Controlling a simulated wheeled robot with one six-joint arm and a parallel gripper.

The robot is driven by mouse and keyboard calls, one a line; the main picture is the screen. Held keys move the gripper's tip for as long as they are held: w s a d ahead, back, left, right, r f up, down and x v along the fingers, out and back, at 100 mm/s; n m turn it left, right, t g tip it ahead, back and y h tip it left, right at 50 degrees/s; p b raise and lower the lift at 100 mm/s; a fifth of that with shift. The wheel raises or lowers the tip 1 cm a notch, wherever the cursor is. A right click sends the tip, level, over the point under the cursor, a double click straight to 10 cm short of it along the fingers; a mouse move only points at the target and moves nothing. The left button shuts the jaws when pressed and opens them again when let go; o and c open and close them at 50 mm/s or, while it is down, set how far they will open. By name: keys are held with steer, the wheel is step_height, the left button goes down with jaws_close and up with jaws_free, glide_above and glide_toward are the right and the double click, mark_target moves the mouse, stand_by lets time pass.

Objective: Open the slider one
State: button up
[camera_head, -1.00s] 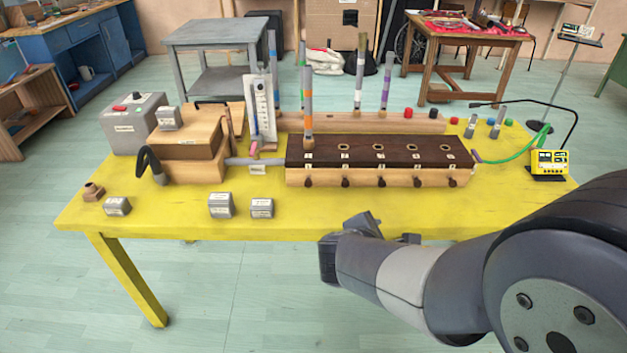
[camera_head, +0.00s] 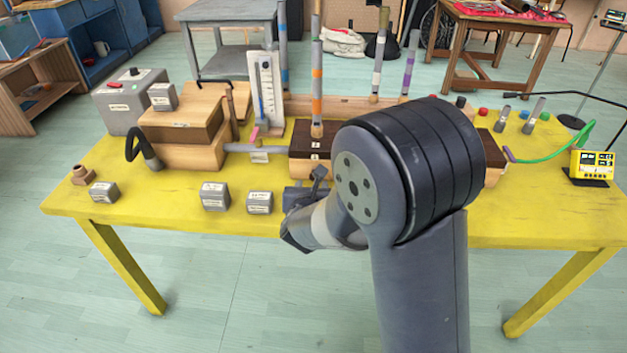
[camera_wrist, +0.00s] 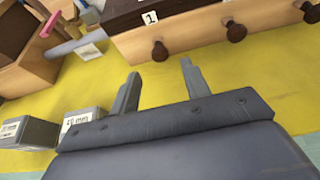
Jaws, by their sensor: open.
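Slider one is a round dark brown knob (camera_wrist: 159,51) on the front of a long wooden box, below a white label "1" (camera_wrist: 149,18) in the wrist view. The box has a dark top (camera_head: 301,134) and pale wooden sides (camera_wrist: 195,32). My gripper (camera_wrist: 160,72) is open and empty, its two fingers pointing at the knob from the front. The knob shows between the fingertips, seemingly just beyond them; I see no contact. In the head view my gripper (camera_head: 305,190) is at the box's front left, and my arm hides the knob and most of the box.
A second knob (camera_wrist: 236,31) is to the right of slider one. Small grey labelled blocks (camera_head: 214,196) (camera_head: 260,202) stand on the yellow table (camera_head: 150,215) left of my gripper. An orange-banded tube (camera_head: 317,90) rises from the box top. A grey pipe (camera_head: 250,148) meets its left end.

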mark_target(313, 180)
steer(key=x, duration=0.5)
steer(key=shift+c, duration=0.6)
jaws_close()
